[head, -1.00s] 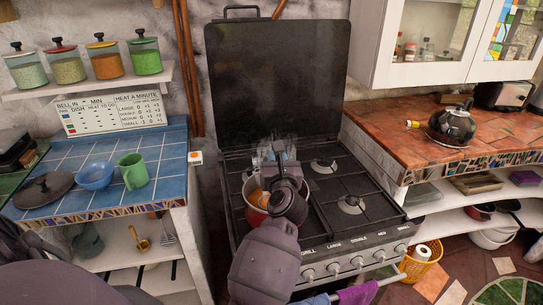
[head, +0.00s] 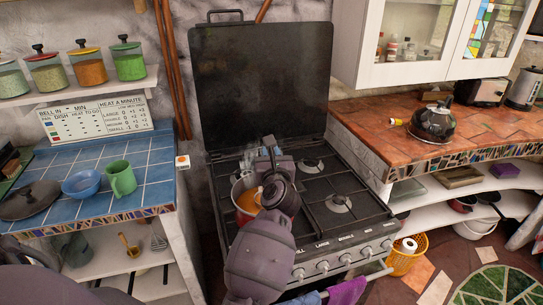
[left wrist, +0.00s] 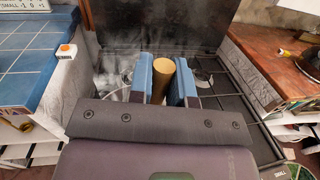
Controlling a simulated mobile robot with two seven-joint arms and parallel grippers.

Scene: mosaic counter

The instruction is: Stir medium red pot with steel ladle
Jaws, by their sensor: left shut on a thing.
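A red pot (head: 239,189) with orange contents (head: 249,200) sits on the left side of the stove, partly hidden behind my left arm. My left gripper (head: 268,152) is above the pot's right side, with its wrist in front of the pot. In the left wrist view its two blue fingers (left wrist: 163,80) are shut on an upright tan, round handle (left wrist: 163,82), which I take to be the steel ladle's. The ladle's bowl is hidden in both views. The right gripper is not in view.
The stove (head: 345,218) has its dark lid raised behind. A blue tiled counter (head: 150,168) with a blue bowl (head: 82,184), green mug (head: 121,179) and dark lid (head: 30,200) is at left. A kettle (head: 434,122) stands on the orange counter at right.

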